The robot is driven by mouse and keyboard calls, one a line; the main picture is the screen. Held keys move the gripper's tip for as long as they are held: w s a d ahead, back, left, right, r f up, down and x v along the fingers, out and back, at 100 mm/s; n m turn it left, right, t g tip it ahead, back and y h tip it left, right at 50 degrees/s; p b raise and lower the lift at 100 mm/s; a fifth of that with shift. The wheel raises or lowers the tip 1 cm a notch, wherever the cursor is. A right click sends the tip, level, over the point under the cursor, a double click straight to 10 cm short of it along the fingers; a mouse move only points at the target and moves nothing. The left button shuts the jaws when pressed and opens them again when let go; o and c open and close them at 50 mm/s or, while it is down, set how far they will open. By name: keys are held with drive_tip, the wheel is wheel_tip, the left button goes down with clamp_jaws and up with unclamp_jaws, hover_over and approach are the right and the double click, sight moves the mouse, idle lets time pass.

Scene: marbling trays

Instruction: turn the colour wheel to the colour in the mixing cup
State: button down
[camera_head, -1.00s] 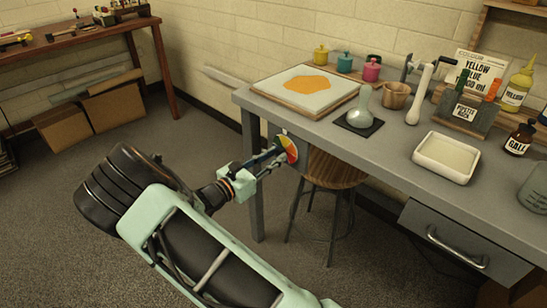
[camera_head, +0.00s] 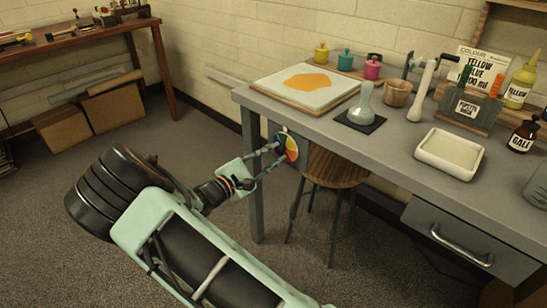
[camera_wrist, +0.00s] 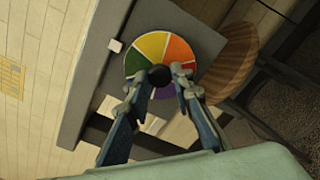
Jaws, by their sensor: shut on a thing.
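A stool (camera_head: 336,167) stands close beside the wheel, under the table. On the tabletop are a tray with an orange patch (camera_head: 272,90), a glass piece on a black pad (camera_head: 375,124), a white dish (camera_head: 419,158) and bottles.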

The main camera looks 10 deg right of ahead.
drive_tip(key=shift+m+b, duration=0.4)
drive_tip(key=shift+m, duration=0.9)
drive_tip(key=shift+a, duration=0.1)
drive_tip(key=c, duration=1.7)
unclamp_jaws()
drive_tip(key=v, duration=1.2)
